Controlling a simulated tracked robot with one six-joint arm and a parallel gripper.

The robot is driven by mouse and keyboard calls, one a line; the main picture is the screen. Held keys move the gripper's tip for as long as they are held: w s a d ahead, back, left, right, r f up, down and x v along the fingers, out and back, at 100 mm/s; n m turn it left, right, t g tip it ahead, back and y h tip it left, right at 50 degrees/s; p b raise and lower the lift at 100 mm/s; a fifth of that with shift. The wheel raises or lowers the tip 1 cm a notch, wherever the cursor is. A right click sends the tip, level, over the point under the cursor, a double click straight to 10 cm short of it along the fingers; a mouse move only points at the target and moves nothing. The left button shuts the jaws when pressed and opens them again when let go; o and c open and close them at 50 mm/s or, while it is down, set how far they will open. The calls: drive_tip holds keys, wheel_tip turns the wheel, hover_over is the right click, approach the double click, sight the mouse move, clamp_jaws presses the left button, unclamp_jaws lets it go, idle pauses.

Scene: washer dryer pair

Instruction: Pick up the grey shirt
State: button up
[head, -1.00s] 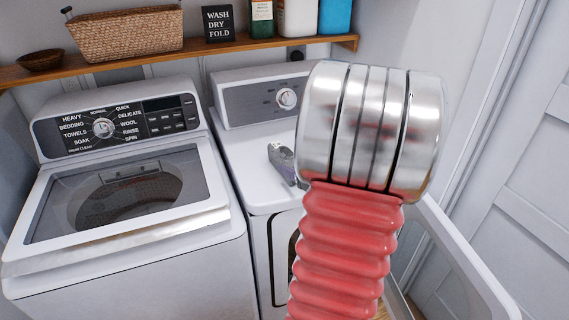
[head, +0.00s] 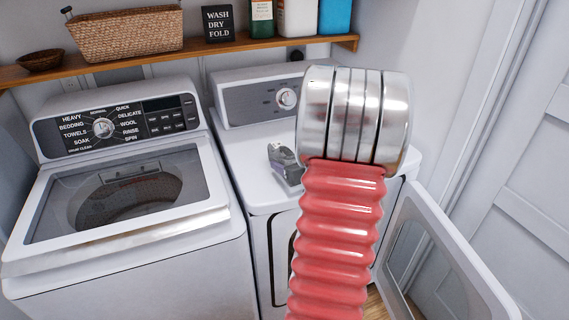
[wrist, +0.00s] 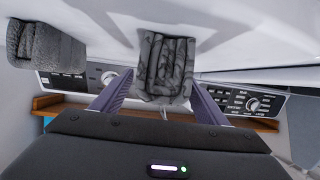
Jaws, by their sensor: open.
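The grey shirt (wrist: 165,65) lies folded on the white dryer top, in the upper middle of the wrist view. In the head view a small grey part of it (head: 279,153) shows left of my arm, with a purplish finger seemingly in front. My gripper (wrist: 156,92) is open, its two purplish fingers spread to either side of the shirt's near end in the picture. Nothing is held. I cannot tell the height of the fingertips above the shirt. My arm hides most of the gripper in the head view.
Another dark grey folded cloth (wrist: 48,52) lies at the wrist view's left. The washer (head: 130,250) stands left of the dryer (head: 262,205), whose door (head: 440,255) hangs open at right. A wooden shelf (head: 180,58) with a basket (head: 125,33) runs behind.

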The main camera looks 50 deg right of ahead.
drive_tip(key=shift+x, duration=1.75)
drive_tip(key=shift+a+f, duration=0.1)
drive_tip(key=shift+c, duration=0.4)
drive_tip(key=c, duration=1.2)
